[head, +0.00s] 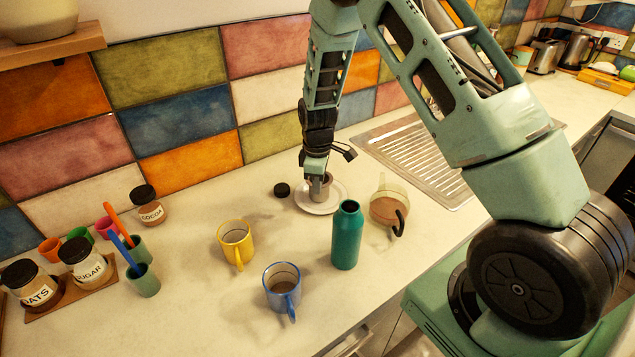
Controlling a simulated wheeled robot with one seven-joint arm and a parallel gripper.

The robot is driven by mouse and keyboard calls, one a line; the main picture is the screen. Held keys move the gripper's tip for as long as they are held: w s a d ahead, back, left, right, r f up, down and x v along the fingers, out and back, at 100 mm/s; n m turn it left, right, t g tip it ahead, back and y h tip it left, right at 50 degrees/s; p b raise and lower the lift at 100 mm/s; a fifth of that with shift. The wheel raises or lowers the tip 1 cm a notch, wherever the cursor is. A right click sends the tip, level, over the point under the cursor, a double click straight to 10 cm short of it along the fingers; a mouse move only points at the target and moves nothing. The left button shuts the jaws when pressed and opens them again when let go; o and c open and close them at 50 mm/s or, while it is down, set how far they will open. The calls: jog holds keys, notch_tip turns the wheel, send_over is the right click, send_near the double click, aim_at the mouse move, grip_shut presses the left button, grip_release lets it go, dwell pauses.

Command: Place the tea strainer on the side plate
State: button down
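The side plate (304,205) is a pale round plate on the counter near the tiled wall. A small grey-brown cup-shaped thing (326,190), which looks like the tea strainer, is over the middle of the plate; I cannot tell whether it touches it. My gripper (317,182) points down right at this thing, with its fingertips overlapping it in the picture. The fingers are too small and too much in line with it to tell whether they are shut on it.
A green bottle (346,236) and a glass pot (386,206) with brown liquid stand right of and nearer than the plate. A dark lid (282,190) lies left of it. Yellow mug (235,244) and blue mug (281,288) stand in front; jars stand far left.

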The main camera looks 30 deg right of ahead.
jog(key=shift+f, duration=0.15)
jog(key=c, duration=2)
grip_release()
jog(key=shift+c, duration=0.2)
jog(key=o, duration=0.4)
notch_tip(320, 180, up, 12)
jog(key=b, duration=0.4)
jog(key=s+a+r, duration=0.2)
jog(key=s+a, duration=0.2)
jog(key=a, duration=0.4)
jog(key=s+a+r+y, duration=0.1)
jog(key=s+a+r, duration=0.2)
jog(key=s+a, duration=0.75)
jog(key=shift+m, duration=0.8)
jog(key=s+a, duration=0.1)
jog(key=s, duration=0.4)
jog(key=s+a, duration=0.1)
jog(key=s, duration=0.5)
jog(key=s+a, duration=0.1)
jog(key=s, duration=0.4)
jog(key=shift+s+a, duration=0.35)
